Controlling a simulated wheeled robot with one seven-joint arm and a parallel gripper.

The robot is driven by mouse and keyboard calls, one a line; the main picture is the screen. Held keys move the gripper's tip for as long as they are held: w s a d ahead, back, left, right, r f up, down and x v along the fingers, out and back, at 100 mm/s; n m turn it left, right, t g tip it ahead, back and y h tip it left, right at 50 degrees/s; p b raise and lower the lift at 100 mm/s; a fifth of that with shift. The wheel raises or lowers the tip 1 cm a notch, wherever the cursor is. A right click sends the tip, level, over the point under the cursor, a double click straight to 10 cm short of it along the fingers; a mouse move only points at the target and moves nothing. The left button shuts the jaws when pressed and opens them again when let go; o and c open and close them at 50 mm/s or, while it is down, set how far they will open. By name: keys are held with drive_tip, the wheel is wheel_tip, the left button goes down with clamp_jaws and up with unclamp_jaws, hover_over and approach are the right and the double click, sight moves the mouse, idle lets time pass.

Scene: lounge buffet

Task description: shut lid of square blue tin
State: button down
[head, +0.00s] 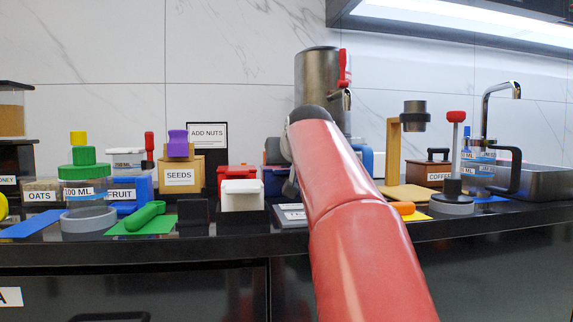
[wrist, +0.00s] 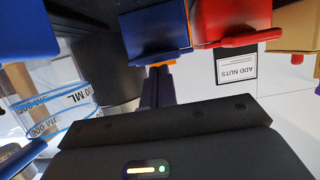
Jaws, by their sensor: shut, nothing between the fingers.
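The square blue tin (head: 274,183) stands on the counter behind my red arm in the head view, just right of a red tin. A dark panel rises behind its top, perhaps its raised lid; my arm partly covers it. In the wrist view, which looks upside down, the blue tin (wrist: 155,34) is at the top centre beside the red tin (wrist: 228,20). My gripper (wrist: 158,72) is shut and empty, its dark fingers pointing at the tin's near edge. I cannot tell if they touch. The head view mostly hides the gripper behind the arm.
The seeds box (head: 180,174) and add nuts sign (head: 207,136) are to the left. A metal urn (head: 318,75) stands behind. Bottles, boxes and a sink crowd the counter.

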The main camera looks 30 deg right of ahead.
wheel_tip(320, 180, up, 5)
drive_tip(key=p, duration=0.5)
drive_tip(key=f+b+v, duration=0.1)
drive_tip(key=f+v, duration=0.1)
drive_tip(key=v, duration=0.7)
drive_tip(key=shift+s+b, duration=0.4)
drive_tip(key=shift+s, duration=0.25)
drive_tip(key=shift+a+r, duration=0.1)
drive_tip(key=shift+a, duration=0.05)
